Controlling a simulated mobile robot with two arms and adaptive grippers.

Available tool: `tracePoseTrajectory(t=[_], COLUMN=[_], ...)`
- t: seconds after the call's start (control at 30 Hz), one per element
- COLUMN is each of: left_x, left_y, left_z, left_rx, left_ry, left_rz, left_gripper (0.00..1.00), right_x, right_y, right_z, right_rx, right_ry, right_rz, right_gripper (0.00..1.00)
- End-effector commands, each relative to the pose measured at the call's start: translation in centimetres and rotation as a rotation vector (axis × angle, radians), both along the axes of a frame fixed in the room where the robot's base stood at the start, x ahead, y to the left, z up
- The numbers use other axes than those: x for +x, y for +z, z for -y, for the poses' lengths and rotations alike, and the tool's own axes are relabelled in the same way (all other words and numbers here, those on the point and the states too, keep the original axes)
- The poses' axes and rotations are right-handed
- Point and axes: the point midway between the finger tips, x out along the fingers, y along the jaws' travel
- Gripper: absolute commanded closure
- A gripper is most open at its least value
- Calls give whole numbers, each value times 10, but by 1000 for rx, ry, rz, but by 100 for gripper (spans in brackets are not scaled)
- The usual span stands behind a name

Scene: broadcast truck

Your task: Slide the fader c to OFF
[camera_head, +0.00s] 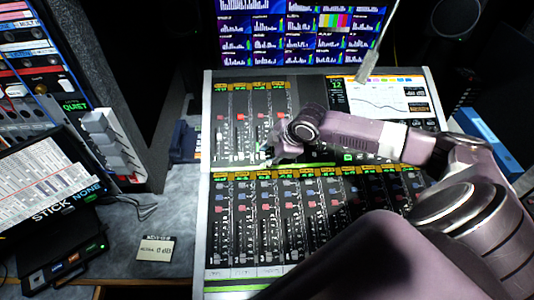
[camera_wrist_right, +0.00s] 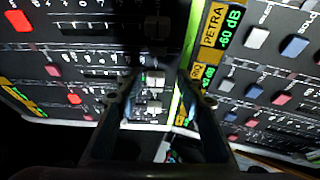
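The mixing console (camera_head: 208,125) fills the middle of the head view, with an upper and a lower bank of channel strips. My right gripper (camera_head: 268,153) is at the lower edge of the upper bank, over its fader area. In the right wrist view my right gripper (camera_wrist_right: 162,100) has its two fingers apart. Light fader caps show between and beyond them, one nearer cap (camera_wrist_right: 154,108) and one cap (camera_wrist_right: 153,78) above it in the picture. I cannot tell which fader is c, nor whether a finger touches a cap. My left gripper is out of view.
A display strip reads PETRA -60 dB (camera_wrist_right: 218,28). A screen wall (camera_head: 290,35) stands behind the console. A thin pale stick (camera_head: 372,55) rises at its back. An equipment rack (camera_head: 95,90) stands left. A small card (camera_head: 155,249) lies on the grey desk, which has free room.

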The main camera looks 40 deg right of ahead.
Motion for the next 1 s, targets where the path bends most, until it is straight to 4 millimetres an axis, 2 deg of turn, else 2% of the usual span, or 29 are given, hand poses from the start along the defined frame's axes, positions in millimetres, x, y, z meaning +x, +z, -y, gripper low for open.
tracePoseTrajectory(t=[0.17,0.6,0.8,1.0], left_x=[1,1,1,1], left_y=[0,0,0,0], left_z=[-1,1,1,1], left_rx=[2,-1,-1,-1], left_ry=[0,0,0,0], left_rz=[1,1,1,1], left_gripper=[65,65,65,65], right_x=[-5,-50,-60,-62], right_y=[11,83,98,102], right_z=[3,15,16,17], right_rx=[-2,-6,-1,0], right_ry=[-1,1,0,0], right_rz=[2,0,0,0], right_gripper=[65,65,65,65])
